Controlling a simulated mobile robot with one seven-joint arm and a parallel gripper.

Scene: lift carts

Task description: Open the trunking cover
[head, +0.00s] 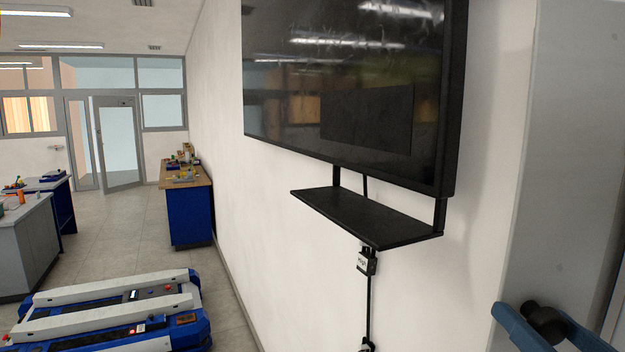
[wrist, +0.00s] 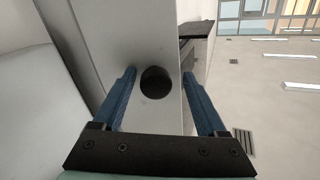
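The trunking cover (head: 570,150) is a tall, pale grey upright panel at the right of the head view. In the wrist view the cover (wrist: 125,35) fills the middle, and a round black knob (wrist: 155,83) stands out from it. The knob also shows at the lower right of the head view (head: 544,318). My gripper (wrist: 159,75) is open, with one blue finger on each side of the knob. Gaps show between the knob and both fingers in the wrist view. I cannot tell whether the fingertips touch the cover. The cover's lower part is out of the head view.
A large black wall screen (head: 350,70) hangs left of the cover, with a black shelf (head: 365,214) below it. A blue and white lift cart (head: 110,315) stands at the lower left. A blue workbench (head: 190,212) is against the wall. Clear floor lies between the benches.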

